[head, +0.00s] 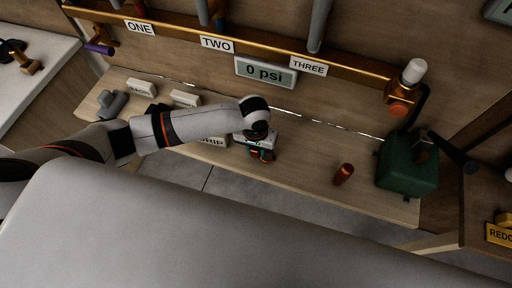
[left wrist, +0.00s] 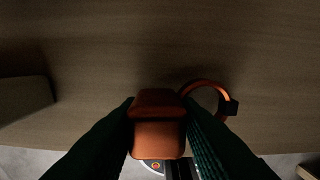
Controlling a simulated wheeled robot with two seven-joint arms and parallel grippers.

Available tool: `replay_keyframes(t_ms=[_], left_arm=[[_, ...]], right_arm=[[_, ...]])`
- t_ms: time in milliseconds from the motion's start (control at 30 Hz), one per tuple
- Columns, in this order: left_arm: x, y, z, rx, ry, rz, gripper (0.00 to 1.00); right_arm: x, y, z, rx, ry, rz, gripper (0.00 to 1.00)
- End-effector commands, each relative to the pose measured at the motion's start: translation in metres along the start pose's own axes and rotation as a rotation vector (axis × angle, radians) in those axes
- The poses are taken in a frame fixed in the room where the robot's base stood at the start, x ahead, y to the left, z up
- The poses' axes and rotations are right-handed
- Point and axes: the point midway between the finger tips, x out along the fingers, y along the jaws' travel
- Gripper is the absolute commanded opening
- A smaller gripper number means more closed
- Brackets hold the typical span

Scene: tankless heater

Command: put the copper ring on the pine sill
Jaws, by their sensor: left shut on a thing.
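My left gripper (head: 262,152) is over the middle of the long pale wooden sill (head: 308,172), its fingers pointing down. In the left wrist view its dark fingers (left wrist: 160,108) are shut on an orange-brown copper-coloured block (left wrist: 158,138). A thin copper ring (left wrist: 208,90) with a small dark tab shows just right of the fingers, partly hidden by the right finger. I cannot tell whether the ring touches the sill or is joined to the held block. The ring is not clear in the head view. My right gripper is in neither view.
A reddish cylinder (head: 343,174) and a green box (head: 408,166) with a dark handle stand on the sill to the right. Pale labelled blocks (head: 185,98) are on the left. A pipe rail (head: 350,70) and a "0 psi" display (head: 265,73) are behind. Bare sill lies around the cylinder.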

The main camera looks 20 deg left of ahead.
Motion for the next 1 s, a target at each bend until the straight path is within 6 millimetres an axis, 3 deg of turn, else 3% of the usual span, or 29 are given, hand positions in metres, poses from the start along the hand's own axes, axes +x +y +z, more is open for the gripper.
replay_keyframes(t_ms=[533, 567, 700, 1000], left_arm=[[0.0086, 0.0000, 0.0001, 0.000, 0.000, 0.000, 0.00], [0.0081, 0.0000, 0.0002, 0.000, 0.000, -0.001, 0.35], [0.0080, 0.0000, 0.0001, 0.000, 0.000, 0.000, 0.56], [0.0081, 0.0002, 0.0000, 0.000, 0.000, 0.000, 0.56]], right_arm=[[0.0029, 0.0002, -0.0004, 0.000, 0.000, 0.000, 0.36], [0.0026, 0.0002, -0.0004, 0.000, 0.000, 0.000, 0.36], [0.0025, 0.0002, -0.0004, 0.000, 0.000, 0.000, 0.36], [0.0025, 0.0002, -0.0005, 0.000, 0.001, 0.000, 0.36]])
